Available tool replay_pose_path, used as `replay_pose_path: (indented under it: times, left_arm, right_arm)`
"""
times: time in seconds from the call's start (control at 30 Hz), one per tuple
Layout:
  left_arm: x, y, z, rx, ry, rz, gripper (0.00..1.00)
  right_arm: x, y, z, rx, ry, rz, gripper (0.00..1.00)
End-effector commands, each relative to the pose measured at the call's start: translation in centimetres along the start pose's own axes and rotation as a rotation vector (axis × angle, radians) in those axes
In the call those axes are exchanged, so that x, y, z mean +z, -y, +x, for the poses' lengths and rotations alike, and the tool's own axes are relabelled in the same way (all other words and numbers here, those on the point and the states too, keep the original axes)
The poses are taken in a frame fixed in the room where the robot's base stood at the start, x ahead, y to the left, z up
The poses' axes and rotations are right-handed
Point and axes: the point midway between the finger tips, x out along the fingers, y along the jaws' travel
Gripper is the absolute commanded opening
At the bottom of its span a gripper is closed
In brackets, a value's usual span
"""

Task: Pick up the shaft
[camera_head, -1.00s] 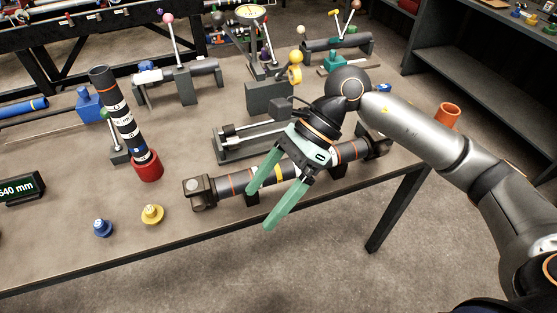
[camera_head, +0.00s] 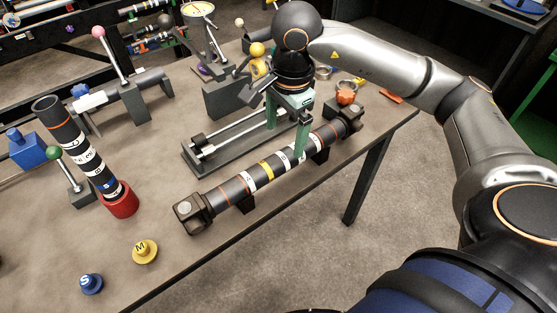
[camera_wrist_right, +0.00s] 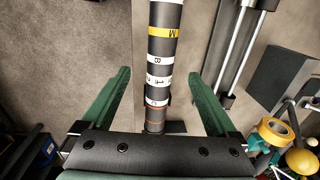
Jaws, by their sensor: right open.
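The shaft (camera_head: 237,189) is a long dark tube with white, yellow and orange bands and a block-like joint at each end. It lies on low supports along the table's front edge. My right gripper (camera_head: 286,142) is over the shaft's right half and points down, with green fingers. In the right wrist view the shaft (camera_wrist_right: 160,70) runs between the two open fingers (camera_wrist_right: 163,82), with a gap on each side. Whether the fingertips reach down past the shaft is hard to tell. My left gripper is not in view.
A grey fixture with rods (camera_head: 215,147) lies just behind the shaft. A banded tube (camera_head: 75,145) leans in a red cup (camera_head: 121,201) at left. Yellow (camera_head: 145,251) and blue (camera_head: 91,283) knobs sit near the front edge. An orange piece (camera_head: 346,96) is at the right end.

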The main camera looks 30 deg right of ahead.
Motion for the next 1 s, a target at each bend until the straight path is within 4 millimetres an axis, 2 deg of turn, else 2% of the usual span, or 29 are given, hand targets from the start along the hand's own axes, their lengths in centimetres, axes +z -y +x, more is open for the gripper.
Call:
replay_pose_path:
  times: [0.03,0.13,0.43,0.7,1.0]
  left_arm:
    - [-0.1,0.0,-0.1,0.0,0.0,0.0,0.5]
    - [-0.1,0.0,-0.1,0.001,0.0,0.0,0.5]
    - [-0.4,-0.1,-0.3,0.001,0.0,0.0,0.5]
    - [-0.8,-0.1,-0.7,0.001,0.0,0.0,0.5]
    - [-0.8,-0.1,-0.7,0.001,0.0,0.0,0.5]
  right_arm:
    - [0.0,-0.1,1.1,0.007,0.0,0.001,0.94]
    - [0.0,-0.1,2.8,0.005,0.001,0.0,0.94]
    - [0.0,0.0,5.4,0.004,0.002,0.001,0.94]
    - [-0.1,0.2,9.1,0.003,0.003,0.0,0.94]
    - [-0.1,0.2,9.6,0.0,0.003,-0.001,0.93]
